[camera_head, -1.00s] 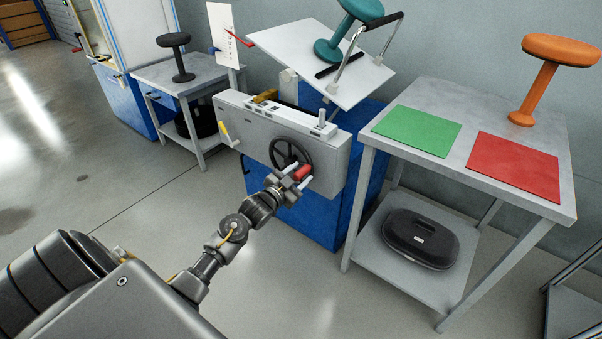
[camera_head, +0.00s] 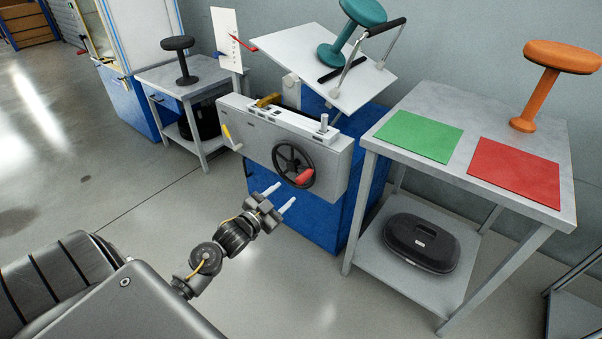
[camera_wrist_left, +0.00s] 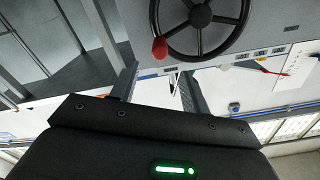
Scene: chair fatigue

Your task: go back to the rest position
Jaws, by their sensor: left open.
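My left gripper (camera_head: 280,198) is open and empty in the head view. It hangs in front of the blue cabinet, below and to the left of the black handwheel (camera_head: 293,164), and is apart from it. The handwheel has a red knob (camera_head: 305,177) at its lower right and sits on the front of the grey test machine (camera_head: 262,143). In the left wrist view the handwheel (camera_wrist_left: 200,16) and its red knob (camera_wrist_left: 159,48) show at the top, with clear space before them. My right gripper is not in view.
A teal stool (camera_head: 340,45) sits on the machine's tilted white plate (camera_head: 292,52). On the right, a grey table (camera_head: 433,102) bears a green mat (camera_head: 420,134), a red mat (camera_head: 515,172) and an orange stool (camera_head: 544,80). Open floor (camera_head: 125,190) lies to the left.

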